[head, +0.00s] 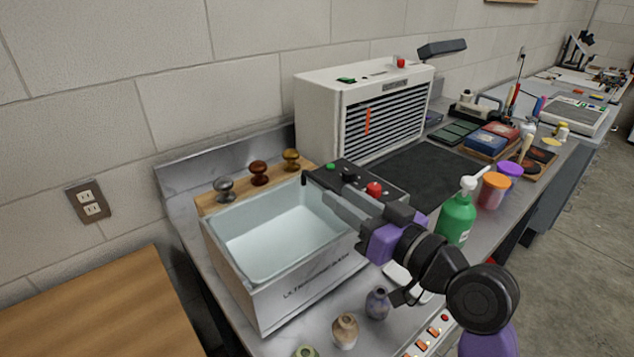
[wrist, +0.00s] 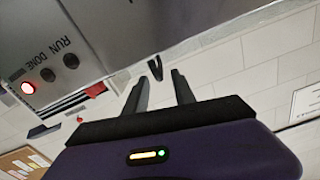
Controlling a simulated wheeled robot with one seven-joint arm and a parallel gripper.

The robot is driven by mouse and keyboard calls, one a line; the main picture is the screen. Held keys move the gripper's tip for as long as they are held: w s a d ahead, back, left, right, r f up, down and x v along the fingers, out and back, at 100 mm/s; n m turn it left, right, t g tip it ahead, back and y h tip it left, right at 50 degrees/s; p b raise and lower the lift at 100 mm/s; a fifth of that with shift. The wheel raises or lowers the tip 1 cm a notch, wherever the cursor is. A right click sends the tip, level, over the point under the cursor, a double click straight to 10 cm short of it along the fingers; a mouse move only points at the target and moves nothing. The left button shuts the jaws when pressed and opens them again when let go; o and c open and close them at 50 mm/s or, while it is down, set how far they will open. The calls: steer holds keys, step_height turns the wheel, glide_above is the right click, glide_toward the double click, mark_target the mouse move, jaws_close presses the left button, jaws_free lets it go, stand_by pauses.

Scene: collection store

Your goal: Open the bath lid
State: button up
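The ultrasonic bath (head: 290,290) is a pale box on the bench. Its light bluish basin (head: 280,240) shows from above; I see no lid clearly lying across it, and cannot tell where the lid is. My gripper (head: 330,198) reaches over the right side of the bath, partly hiding its rim. In the wrist view my gripper (wrist: 160,82) has its two fingers apart with nothing held between them. A small dark hooked piece (wrist: 155,66) shows just beyond the fingertips, possibly a handle. A grey panel marked RUN and DONE (wrist: 55,60) is at upper left.
A dark control top with a red button (head: 374,188) stands behind my gripper. Knobs on a wooden strip (head: 258,172) are behind the bath. Small vases (head: 345,329) stand in front; a green pump bottle (head: 456,218) is close to the right of my arm.

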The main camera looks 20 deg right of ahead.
mark_target(306, 173)
steer(key=x, duration=0.7)
steer(key=shift+p, duration=0.4)
jaws_close()
steer(key=shift+a, duration=0.1)
stand_by(0.9)
